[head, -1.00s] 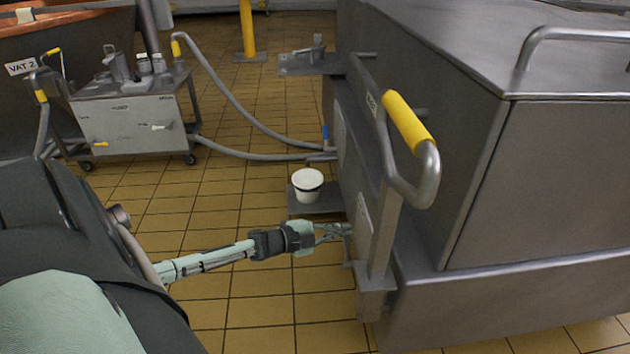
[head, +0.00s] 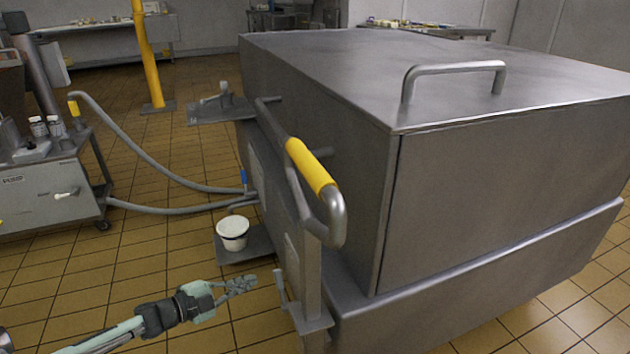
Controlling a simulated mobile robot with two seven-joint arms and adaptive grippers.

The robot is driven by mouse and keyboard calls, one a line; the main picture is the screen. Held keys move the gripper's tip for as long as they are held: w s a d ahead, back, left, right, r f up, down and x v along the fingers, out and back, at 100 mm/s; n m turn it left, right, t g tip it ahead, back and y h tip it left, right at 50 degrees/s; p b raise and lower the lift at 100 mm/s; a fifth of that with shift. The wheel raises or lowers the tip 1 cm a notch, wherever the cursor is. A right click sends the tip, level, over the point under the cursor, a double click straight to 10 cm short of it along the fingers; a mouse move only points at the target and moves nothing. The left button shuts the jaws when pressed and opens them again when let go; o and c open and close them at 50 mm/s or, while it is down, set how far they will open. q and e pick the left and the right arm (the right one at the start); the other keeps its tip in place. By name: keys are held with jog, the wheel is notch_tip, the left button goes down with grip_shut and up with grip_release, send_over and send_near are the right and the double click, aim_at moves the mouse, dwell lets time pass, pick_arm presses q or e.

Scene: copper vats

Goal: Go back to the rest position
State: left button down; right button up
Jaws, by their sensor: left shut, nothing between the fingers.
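My left gripper (head: 241,285) is low in the head view, with its arm coming in from the lower left. It is shut and empty. Its fingertips point right, toward a small lever on the side of the large steel machine (head: 500,190), with a visible gap between them. The white bucket (head: 232,233) sits just beyond the gripper, apart from it. My right gripper is out of the view.
A lever with a yellow grip (head: 311,168) stands on the machine's near left side. A steel cart (head: 50,188) is at the left, with grey hoses (head: 160,169) running to the machine. A yellow post (head: 148,55) stands behind. Tiled floor is open at lower left.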

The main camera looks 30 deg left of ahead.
pick_arm(q)
jog(key=shift+d, duration=0.1)
jog(key=s+d+f+n+g+y+p, duration=0.2)
jog(key=s+d+f+n+g+y, duration=0.3)
jog(key=d+n, duration=0.35)
jog(key=s+d+r+n+g+y+p, duration=0.1)
jog(key=s+d+n+g, duration=0.4)
jog(key=s, duration=0.9)
jog(key=d+g+p, duration=0.1)
jog(key=d, duration=0.2)
jog(key=shift+d+r+y, duration=0.15)
jog(key=shift+y, duration=0.15)
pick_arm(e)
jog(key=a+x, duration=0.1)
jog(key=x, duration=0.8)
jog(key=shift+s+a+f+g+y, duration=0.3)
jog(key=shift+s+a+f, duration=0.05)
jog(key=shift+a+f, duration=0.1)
pick_arm(q)
jog(key=c, duration=2.3)
grip_release()
jog(key=shift+n, duration=0.25)
